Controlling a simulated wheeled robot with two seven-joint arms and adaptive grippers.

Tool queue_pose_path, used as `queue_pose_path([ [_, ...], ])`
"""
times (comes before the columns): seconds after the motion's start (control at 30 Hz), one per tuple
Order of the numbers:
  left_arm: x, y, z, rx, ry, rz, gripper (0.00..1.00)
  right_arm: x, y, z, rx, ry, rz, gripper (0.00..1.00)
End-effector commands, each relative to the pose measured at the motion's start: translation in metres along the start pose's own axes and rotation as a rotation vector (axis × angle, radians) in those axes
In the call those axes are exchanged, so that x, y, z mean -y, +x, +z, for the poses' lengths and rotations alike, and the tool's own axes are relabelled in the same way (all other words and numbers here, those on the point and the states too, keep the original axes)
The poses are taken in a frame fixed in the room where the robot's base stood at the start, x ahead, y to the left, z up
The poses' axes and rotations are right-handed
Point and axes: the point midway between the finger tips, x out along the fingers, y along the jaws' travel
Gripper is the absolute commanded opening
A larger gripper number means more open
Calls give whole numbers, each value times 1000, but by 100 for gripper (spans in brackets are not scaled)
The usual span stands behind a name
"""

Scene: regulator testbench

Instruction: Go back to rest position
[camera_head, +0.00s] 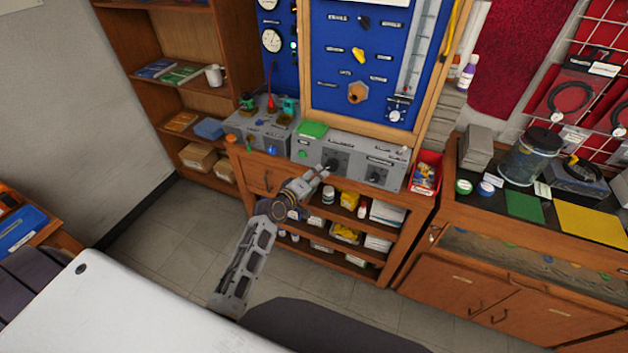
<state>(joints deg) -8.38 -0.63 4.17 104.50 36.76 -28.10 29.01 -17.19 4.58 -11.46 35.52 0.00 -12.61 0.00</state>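My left arm rises from the lower middle, and its gripper (326,172) is at the front of the grey regulator box (352,160). The fingertips are beside or touching the large black knob (337,164) on that box. The fingers look close together, but they are too small to tell whether they are open, shut or around the knob. My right gripper is not in view.
A wooden bench with open shelves (405,222) stands below the box. A blue gauge panel (352,62) rises behind. A red bin (425,172) and a wooden cabinet (480,285) stand to the right. Tiled floor (150,225) is clear at left.

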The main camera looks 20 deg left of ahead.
Motion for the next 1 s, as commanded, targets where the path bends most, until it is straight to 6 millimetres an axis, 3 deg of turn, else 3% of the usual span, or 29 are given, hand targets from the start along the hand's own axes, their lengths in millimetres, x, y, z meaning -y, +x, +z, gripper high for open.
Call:
queue_pose_path([
  [0.63,0,-1,0,0,11,0,67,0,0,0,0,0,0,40],
  [1.0,-1,-1,-9,-43,178,4,67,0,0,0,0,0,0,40],
])
